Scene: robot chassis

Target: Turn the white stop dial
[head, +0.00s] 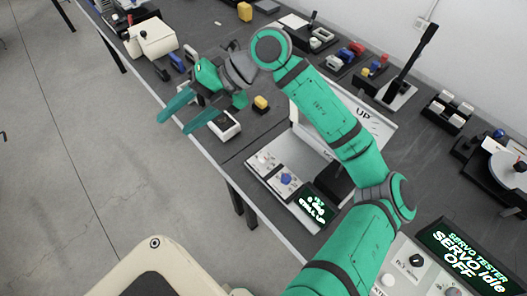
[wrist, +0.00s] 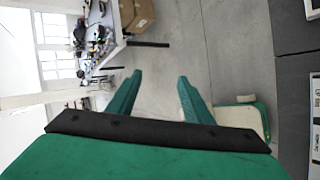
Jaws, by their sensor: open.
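My gripper (head: 176,122) is open and empty, its green fingers spread past the table's left edge over the floor. In the wrist view, the open fingers (wrist: 160,78) have only floor between them. A small white knob (head: 264,158) sits at the upper left of a light control panel (head: 266,175), right of and below the gripper and well apart from it. It may be the white stop dial, but its label cannot be read. A blue knob (head: 286,179) and a lit display (head: 313,208) are on the same panel. The wrist view shows no dial.
The dark table (head: 232,150) holds several devices. A servo tester (head: 463,262) with knobs is at lower right, partly behind my arm. A white box with a black button (head: 222,125) and a yellow block (head: 261,103) lie near the gripper. A tall black lever (head: 412,65) stands behind.

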